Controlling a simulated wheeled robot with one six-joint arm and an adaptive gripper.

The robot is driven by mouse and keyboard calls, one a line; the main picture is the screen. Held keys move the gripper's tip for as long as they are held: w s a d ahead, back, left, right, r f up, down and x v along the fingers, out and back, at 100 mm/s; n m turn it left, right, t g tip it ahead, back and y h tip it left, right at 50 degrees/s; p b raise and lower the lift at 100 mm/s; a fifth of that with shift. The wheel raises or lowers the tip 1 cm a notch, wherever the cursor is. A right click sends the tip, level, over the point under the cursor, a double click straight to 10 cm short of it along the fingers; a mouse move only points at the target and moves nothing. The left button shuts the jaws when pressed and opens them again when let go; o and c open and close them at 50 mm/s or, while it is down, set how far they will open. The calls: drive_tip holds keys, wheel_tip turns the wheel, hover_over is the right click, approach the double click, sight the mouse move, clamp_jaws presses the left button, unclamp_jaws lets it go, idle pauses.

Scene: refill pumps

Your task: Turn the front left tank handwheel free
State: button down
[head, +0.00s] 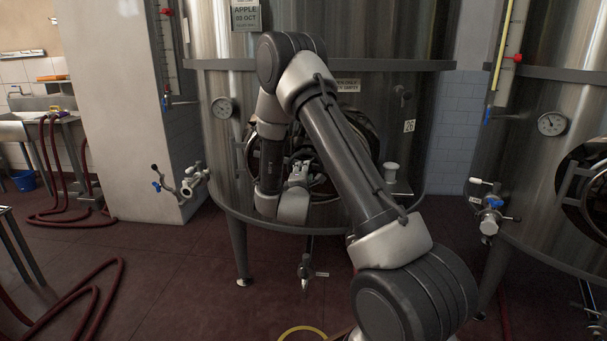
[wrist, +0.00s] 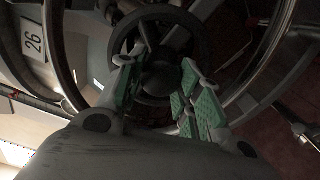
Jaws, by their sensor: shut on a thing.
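In the head view my gripper (head: 298,173) is at the hatch; the exact contact is hidden.
A valve (head: 185,183) sticks out left of the tank, and a drain valve (head: 305,268) hangs below it. Another tank (head: 535,175) stands at the right. Red hoses (head: 85,300) lie on the floor at the left.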

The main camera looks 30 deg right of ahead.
drive_tip(key=shift+f+n, duration=0.1)
drive_tip(key=shift+n, duration=0.8)
drive_tip(key=c, duration=1)
unclamp_jaws()
drive_tip(key=v, duration=1.2)
